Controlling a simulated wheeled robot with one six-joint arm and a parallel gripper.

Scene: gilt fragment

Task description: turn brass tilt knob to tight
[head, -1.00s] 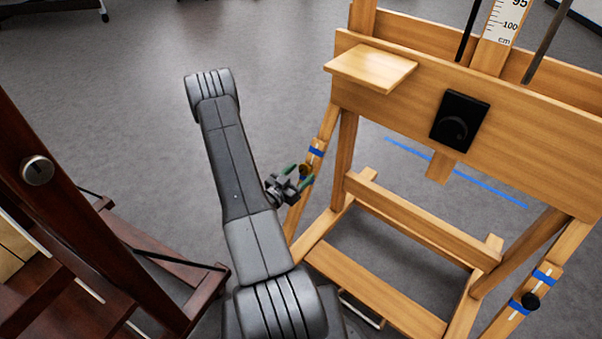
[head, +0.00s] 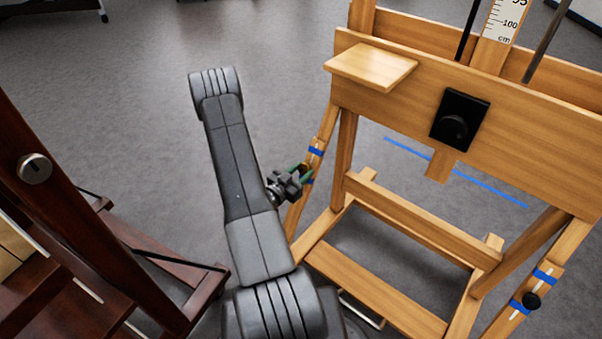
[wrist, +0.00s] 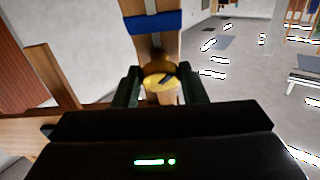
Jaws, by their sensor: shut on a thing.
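The brass tilt knob (wrist: 159,78) is on a sloping wooden leg of the easel, just below a blue band, in the wrist view. A dark slot or mark shows on its yellow face. My gripper (wrist: 158,92) has its two dark green fingers on either side of the knob and is shut on it. In the head view my gripper (head: 299,173) is at the left leg of the light wooden easel (head: 400,100), and only a small part of the knob (head: 305,169) shows past the fingers. I cannot read the knob's setting.
A black knob (head: 532,300) is on the easel's right leg, between blue bands. A black plate with a round dial (head: 458,120) is on the front board. A small wooden shelf (head: 371,67) juts out above my gripper. A dark red-brown easel (head: 80,200) stands at left.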

